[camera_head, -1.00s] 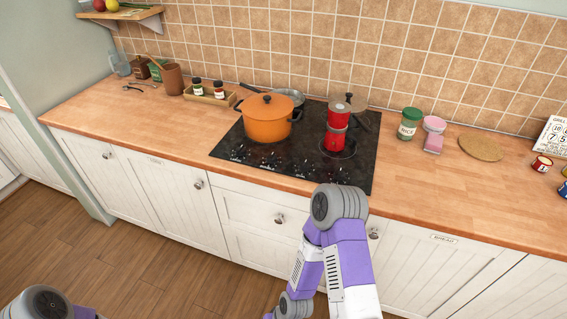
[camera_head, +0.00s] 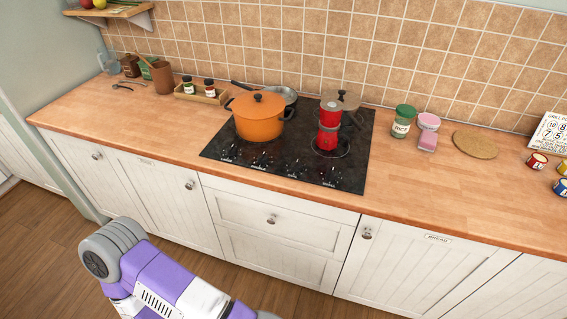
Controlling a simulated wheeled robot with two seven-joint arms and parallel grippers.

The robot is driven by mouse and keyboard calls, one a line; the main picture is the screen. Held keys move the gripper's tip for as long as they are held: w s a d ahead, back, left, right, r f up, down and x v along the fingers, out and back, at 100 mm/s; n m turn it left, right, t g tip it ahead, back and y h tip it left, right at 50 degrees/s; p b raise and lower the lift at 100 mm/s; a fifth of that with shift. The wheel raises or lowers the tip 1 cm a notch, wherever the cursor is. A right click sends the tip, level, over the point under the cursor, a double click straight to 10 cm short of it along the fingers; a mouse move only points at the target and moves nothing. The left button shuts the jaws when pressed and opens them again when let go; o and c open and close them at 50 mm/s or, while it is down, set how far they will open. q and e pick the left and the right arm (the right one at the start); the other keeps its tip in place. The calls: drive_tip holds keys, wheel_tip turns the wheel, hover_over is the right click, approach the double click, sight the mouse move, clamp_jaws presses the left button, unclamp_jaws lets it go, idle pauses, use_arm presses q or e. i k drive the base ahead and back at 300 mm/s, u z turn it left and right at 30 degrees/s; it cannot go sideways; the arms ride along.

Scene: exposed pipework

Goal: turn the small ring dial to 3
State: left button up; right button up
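A black hob (camera_head: 285,143) is set into the wooden counter and has several small dark dials along its front edge. The leftmost dial (camera_head: 228,151) and the rightmost dial (camera_head: 328,177) are at the ends of this row. Their labels and pointer positions are too small to read, so I cannot tell which is the small ring dial or its setting. One of my arms, purple and white, shows at the lower left in front of the cabinets, away from the hob. Neither of my grippers is in view.
A green-lidded jar (camera_head: 402,122) is to the right. The front counter strip is clear.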

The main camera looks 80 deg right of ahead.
sight(331, 175)
drive_tip(key=u, duration=0.1)
drive_tip(key=k, duration=0.85)
drive_tip(key=z, duration=1.7)
